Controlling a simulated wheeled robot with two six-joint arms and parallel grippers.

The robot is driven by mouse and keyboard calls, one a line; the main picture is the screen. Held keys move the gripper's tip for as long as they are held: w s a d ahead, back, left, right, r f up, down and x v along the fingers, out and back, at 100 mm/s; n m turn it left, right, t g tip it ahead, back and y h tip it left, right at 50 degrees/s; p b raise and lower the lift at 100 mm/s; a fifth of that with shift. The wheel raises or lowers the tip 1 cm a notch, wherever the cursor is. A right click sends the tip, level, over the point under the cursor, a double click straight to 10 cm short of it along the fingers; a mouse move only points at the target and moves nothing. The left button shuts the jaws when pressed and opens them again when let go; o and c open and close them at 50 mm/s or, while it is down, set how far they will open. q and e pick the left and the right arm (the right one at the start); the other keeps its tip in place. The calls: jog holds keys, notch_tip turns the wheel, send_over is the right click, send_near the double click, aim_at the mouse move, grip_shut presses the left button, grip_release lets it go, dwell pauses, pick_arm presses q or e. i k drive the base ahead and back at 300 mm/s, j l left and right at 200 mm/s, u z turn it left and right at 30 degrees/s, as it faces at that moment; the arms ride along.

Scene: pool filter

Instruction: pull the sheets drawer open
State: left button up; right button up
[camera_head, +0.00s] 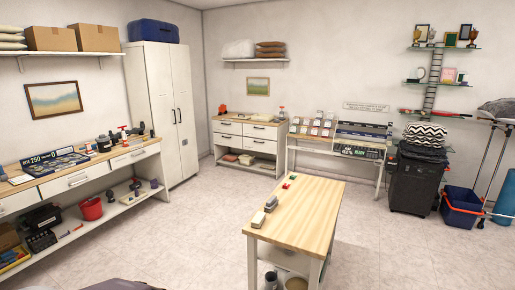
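A white drawer cabinet with a wooden top (248,146) stands against the back wall. Its drawers (259,132) look shut, with dark handles, and an open shelf lies below them. The long workbench at the left (85,165) also has a row of white drawers (70,181) under its top, and these look shut too. I cannot read any label that tells which one is the sheets drawer. Neither of my grippers is in view.
A wooden-topped table (300,215) with small items stands in the middle foreground. A tall white locker (165,110) stands between bench and cabinet. A black bin (414,180) and blue bucket (461,208) are at the right. The floor (195,220) between bench and table is clear.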

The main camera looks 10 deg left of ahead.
aim_at(253, 144)
jog(key=i+j+u, duration=0.45)
jog(key=i+u, duration=0.9)
jog(key=i+j+u, duration=0.1)
jog(key=i, duration=0.6)
jog(key=i+j+u, duration=0.1)
jog(key=i, duration=0.6)
jog(key=i+l+z, duration=0.2)
jog(key=i+z, duration=0.2)
jog(key=i+l+z, duration=0.1)
jog(key=i+z, duration=0.2)
jog(key=z, duration=0.15)
jog(key=i+z, duration=0.4)
jog(key=i+j+z, duration=0.2)
jog(key=i+z, duration=0.25)
jog(key=i+l+z, duration=0.1)
jog(key=i+l, duration=0.15)
jog(key=i, duration=0.7)
jog(key=i+l, duration=0.15)
jog(key=i, duration=0.8)
jog(key=i+l+z, duration=0.15)
jog(key=i, duration=0.8)
jog(key=i+l+u, duration=0.1)
jog(key=i+u, duration=0.3)
jog(key=i, duration=1.25)
